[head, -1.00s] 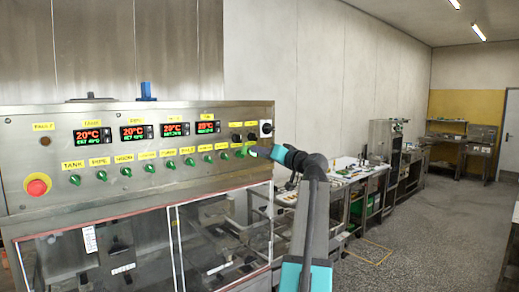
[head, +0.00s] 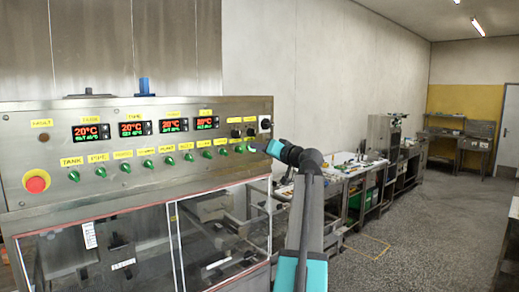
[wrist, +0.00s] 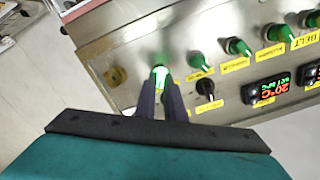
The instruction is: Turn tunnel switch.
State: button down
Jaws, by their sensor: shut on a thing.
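The steel control panel (head: 60,125) carries a row of green rotary switches; the row runs along its lower face. My gripper (head: 254,147) is at the right end of this row in the head view. In the wrist view my gripper (wrist: 163,90) has its dark fingers closed around the end green switch (wrist: 159,76), whose green body shows between and beyond the fingertips. The neighbouring green switch (wrist: 199,62) is free beside it. I cannot read the label of the held switch, and its exact turn angle is partly hidden by the fingers.
A black knob (wrist: 206,88) sits close to the fingers. A red emergency button (head: 37,181) is at the panel's left, with lit temperature displays (head: 132,129) above the switches. A glazed guard (head: 220,235) lies below. Open floor (head: 430,220) is to the right.

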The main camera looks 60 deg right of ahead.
jog(key=shift+f+n+b, duration=0.25)
jog(key=shift+n+b, duration=0.65)
jog(key=shift+b, duration=1.75)
jog(key=n+b, duration=0.2)
jog(key=b, duration=0.3)
jog(key=n+b, duration=0.4)
jog(key=b, duration=0.3)
jog(key=n+b, duration=0.3)
jog(key=b, duration=0.5)
jog(key=shift+w+a+r+n, duration=0.1)
jog(key=shift+a+n, duration=0.05)
jog(key=shift+n, duration=0.25)
jog(key=shift+r+n+b, duration=0.1)
jog(key=shift+n+b, duration=0.2)
jog(key=c, duration=1.8)
grip_release()
jog(key=shift+c, duration=0.2)
